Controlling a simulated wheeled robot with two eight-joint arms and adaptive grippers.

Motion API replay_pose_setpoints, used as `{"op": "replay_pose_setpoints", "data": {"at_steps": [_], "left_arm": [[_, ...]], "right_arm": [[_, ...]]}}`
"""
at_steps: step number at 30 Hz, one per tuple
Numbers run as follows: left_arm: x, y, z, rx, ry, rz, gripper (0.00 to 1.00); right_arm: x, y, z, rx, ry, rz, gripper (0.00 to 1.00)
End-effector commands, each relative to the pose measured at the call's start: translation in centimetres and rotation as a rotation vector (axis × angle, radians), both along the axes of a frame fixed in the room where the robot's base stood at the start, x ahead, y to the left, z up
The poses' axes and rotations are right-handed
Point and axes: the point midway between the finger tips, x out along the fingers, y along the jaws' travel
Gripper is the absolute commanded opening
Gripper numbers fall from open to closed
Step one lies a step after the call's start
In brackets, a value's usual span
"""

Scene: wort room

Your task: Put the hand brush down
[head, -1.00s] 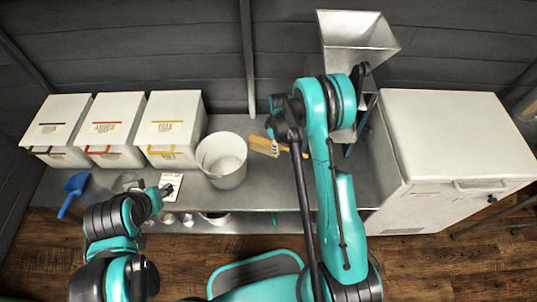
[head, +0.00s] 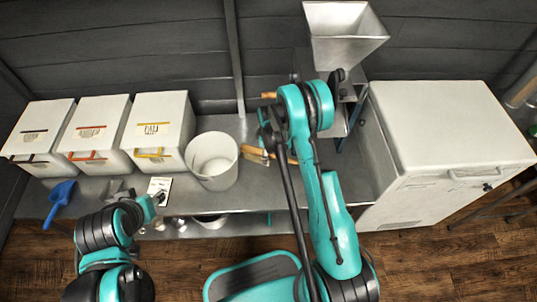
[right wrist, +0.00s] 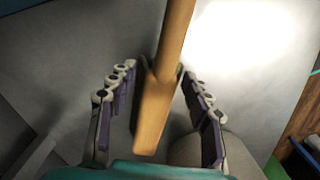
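The hand brush (head: 256,154) has a wooden body with pale bristles. In the head view it is at the bench, just right of the white bucket, partly hidden by my right arm. In the right wrist view its wooden handle (right wrist: 153,118) runs between the spread fingers of my right gripper (right wrist: 155,76), with gaps on both sides. My right gripper (head: 268,130) is partly hidden by its own arm in the head view. My left gripper (head: 158,196) is over the bench front by a white card; its fingers are too small to read.
The white bucket (head: 212,163) stands close left of the brush. Three white bins (head: 158,125) line the back left, with a blue scoop (head: 61,194) before them. A hopper mill (head: 343,40) and white chest (head: 440,135) stand right. Bare bench (head: 245,197) shows in front.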

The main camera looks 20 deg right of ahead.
Motion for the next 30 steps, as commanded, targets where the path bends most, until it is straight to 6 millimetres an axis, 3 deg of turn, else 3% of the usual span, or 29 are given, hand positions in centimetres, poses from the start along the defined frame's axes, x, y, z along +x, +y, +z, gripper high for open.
{"op": "replay_pose_setpoints", "data": {"at_steps": [10, 24, 30], "left_arm": [[0.0, 0.0, 0.2, 0.000, 0.000, 0.000, 0.40], [0.0, 0.0, 3.9, 0.000, 0.000, 0.000, 0.40], [0.0, 0.0, 4.5, 0.000, 0.000, 0.000, 0.40]], "right_arm": [[0.0, 0.0, 0.7, 0.000, 0.000, 0.000, 0.51], [0.0, 0.0, 10.2, 0.000, 0.000, 0.000, 0.51], [0.0, 0.0, 12.3, 0.000, -0.001, -0.002, 0.51]]}}
